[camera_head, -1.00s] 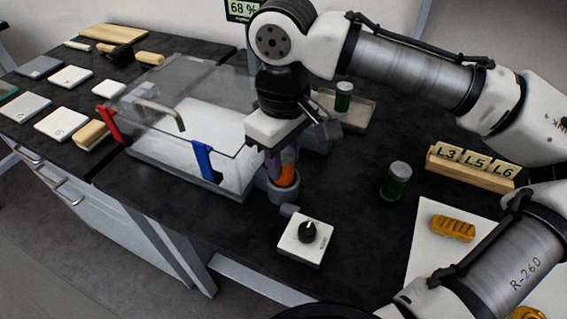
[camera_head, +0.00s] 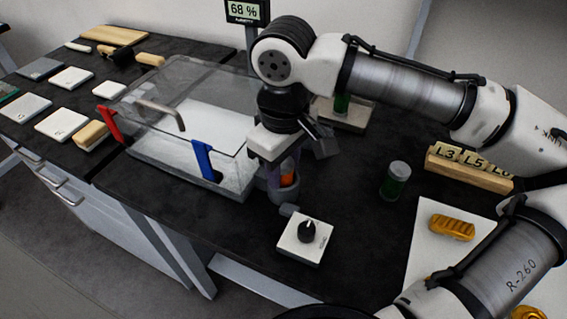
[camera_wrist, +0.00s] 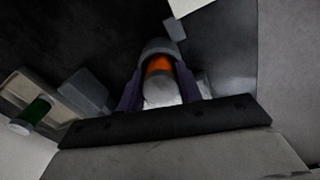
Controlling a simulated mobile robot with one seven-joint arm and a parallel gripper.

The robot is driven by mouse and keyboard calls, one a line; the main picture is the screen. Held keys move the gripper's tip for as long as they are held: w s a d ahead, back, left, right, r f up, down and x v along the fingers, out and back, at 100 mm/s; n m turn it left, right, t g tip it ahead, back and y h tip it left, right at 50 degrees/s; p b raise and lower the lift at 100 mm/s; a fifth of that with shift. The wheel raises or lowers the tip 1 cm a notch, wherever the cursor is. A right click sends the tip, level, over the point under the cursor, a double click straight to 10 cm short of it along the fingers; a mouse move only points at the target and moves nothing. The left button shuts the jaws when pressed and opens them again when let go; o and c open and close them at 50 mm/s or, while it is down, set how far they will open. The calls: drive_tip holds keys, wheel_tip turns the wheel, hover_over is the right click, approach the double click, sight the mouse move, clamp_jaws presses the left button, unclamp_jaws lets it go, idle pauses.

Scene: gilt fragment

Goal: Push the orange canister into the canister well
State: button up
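The orange canister (camera_head: 288,180) stands in the grey canister well (camera_head: 275,193) beside the clear case, with only a small patch of orange showing in the head view. In the wrist view the orange canister (camera_wrist: 158,66) has its pale grey cap toward the camera, and its far end lies inside the rounded grey rim of the well (camera_wrist: 157,45). My gripper (camera_head: 283,168) points down over the well. Its purple fingers flank the canister closely on both sides in the wrist view and look shut on it. The canister's lower part is hidden inside the well.
The clear case (camera_head: 185,125) with red and blue handles stands left of the well. A white knob box (camera_head: 305,240) is in front. A letter rack (camera_head: 465,170) is farther right.

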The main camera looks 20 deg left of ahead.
drive_tip(key=shift+o, duration=0.8)
drive_tip(key=shift+s+d+f, duration=0.1)
drive_tip(key=shift+s+f, duration=0.1)
drive_tip(key=shift+f, duration=0.45)
drive_tip(key=shift+r, duration=0.55)
wheel_tip(320, 180, up, 12)
drive_tip(key=p, duration=0.1)
drive_tip(key=shift+w+r, duration=0.2)
drive_tip(key=shift+r, duration=0.05)
